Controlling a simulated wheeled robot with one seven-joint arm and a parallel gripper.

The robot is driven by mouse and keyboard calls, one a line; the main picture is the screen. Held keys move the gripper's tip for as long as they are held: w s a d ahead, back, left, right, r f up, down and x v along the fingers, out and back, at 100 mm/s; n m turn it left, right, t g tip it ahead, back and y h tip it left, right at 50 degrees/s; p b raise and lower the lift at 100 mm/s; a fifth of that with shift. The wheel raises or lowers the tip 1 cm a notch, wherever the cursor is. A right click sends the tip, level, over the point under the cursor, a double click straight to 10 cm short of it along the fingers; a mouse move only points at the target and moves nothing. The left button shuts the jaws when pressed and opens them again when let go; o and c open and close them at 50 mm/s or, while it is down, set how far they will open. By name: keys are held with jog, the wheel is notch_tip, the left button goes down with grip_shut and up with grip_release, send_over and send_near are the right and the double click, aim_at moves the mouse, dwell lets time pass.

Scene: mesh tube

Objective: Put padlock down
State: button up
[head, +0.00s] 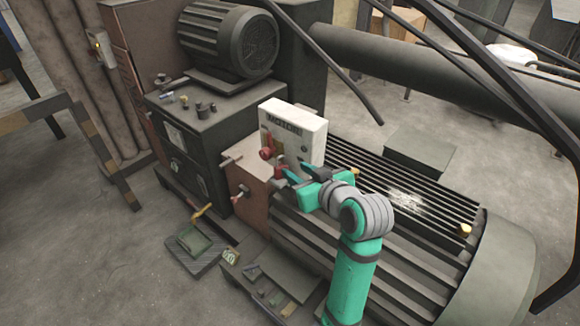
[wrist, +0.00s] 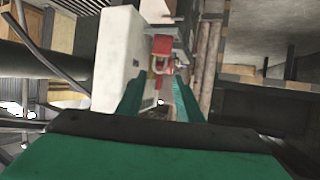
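My gripper (head: 289,175) is in front of the white box (head: 292,133) with a dark label, on the machine. Its two green fingers stand apart in the wrist view (wrist: 158,82), with a gap between the tips. A small red piece with a pale loop, seemingly the padlock (wrist: 161,47), appears just beyond the tips and does not look pinched. In the head view a small red piece (head: 281,171) shows by the fingertips, partly hidden by them. A red knob-like part (head: 267,153) sits on the box's front. I cannot tell what the padlock hangs from or rests on.
A dark cabinet (head: 205,125) with small parts on its top stands left of the box. The ribbed machine body (head: 400,195) lies to the right. A grey mat (head: 197,250) with a green item lies on the floor.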

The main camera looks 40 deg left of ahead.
jog(key=shift+v, duration=2)
jog(key=d+f+m+t+h, duration=0.1)
jog(key=d+f+m+t, duration=0.1)
jog(key=d+f+m, duration=0.35)
jog(key=d+f+m+t+h, duration=0.1)
jog(key=d+f+m+t, duration=0.15)
jog(key=f, duration=0.65)
jog(key=s+d+f+m+t+h, duration=0.3)
jog(key=s+d+f+m+h, duration=0.15)
jog(key=s+d+f, duration=0.45)
jog(key=s+d+f+m+h, duration=0.1)
jog(key=s+d+f+h, duration=0.1)
jog(key=s+d, duration=0.3)
jog(key=s+d+f+h, duration=0.2)
jog(key=s+h, duration=0.1)
jog(key=s, duration=0.3)
jog(key=s+d+r+t, duration=0.1)
jog(key=s+d+r, duration=0.2)
jog(key=s, duration=0.9)
jog(key=shift+s+n+t+h, duration=0.25)
jog(key=shift+n+t+h, duration=0.1)
jog(key=shift+n, duration=0.1)
jog(key=shift+d, duration=0.15)
